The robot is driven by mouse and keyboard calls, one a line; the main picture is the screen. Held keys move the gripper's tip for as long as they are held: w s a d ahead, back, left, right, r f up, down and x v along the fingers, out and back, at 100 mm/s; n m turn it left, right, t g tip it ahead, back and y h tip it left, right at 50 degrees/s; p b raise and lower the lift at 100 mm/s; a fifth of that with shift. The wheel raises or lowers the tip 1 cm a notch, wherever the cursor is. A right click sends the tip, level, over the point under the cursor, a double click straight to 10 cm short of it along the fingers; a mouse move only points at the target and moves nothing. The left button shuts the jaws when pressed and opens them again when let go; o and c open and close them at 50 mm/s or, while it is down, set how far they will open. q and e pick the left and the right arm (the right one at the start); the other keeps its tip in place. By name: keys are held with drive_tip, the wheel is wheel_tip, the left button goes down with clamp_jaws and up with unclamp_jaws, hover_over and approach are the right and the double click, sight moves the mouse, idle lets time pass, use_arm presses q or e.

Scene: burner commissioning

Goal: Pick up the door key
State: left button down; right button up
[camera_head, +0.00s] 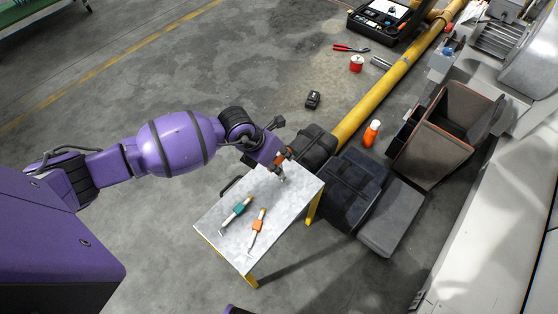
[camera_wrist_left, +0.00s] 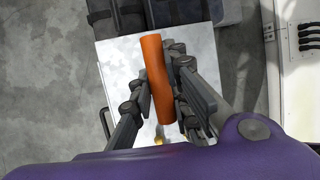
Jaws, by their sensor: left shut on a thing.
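My left gripper (camera_head: 281,163) is over the far right part of a small pale metal-topped table (camera_head: 228,250). In the left wrist view, the left gripper (camera_wrist_left: 163,95) is shut on an orange cylindrical handle (camera_wrist_left: 157,75), with a finger on each side. In the head view a small part of this orange handle (camera_head: 284,154) shows, with a light metal end below it near the tabletop. I cannot tell whether it touches the table. A teal-handled tool (camera_head: 239,209) and an orange-handled tool (camera_head: 258,226) lie on the table. I cannot tell by looks which piece is the door key. My right gripper is not in view.
Dark cases (camera_head: 350,187) stand right of the table, with a grey box (camera_head: 392,218) beside them. A yellow pipe (camera_head: 385,85) runs along the floor behind. An orange bottle (camera_head: 371,134) and an open bin (camera_head: 440,140) stand farther right. Floor left of the table is clear.

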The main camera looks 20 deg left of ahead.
use_arm(q)
drive_tip(key=shift+r, duration=0.5)
wheel_tip(320, 180, up, 2)
drive_tip(key=shift+r+p, duration=0.25)
drive_tip(key=shift+p, duration=0.15)
drive_tip(key=s+r+p, duration=0.2)
drive_tip(key=s+r, duration=0.7)
drive_tip(key=s, duration=0.5)
drive_tip(key=shift+d+r, duration=0.25)
drive_tip(key=shift+d, duration=0.15)
drive_tip(key=c, duration=2.4)
unclamp_jaws()
clamp_jaws()
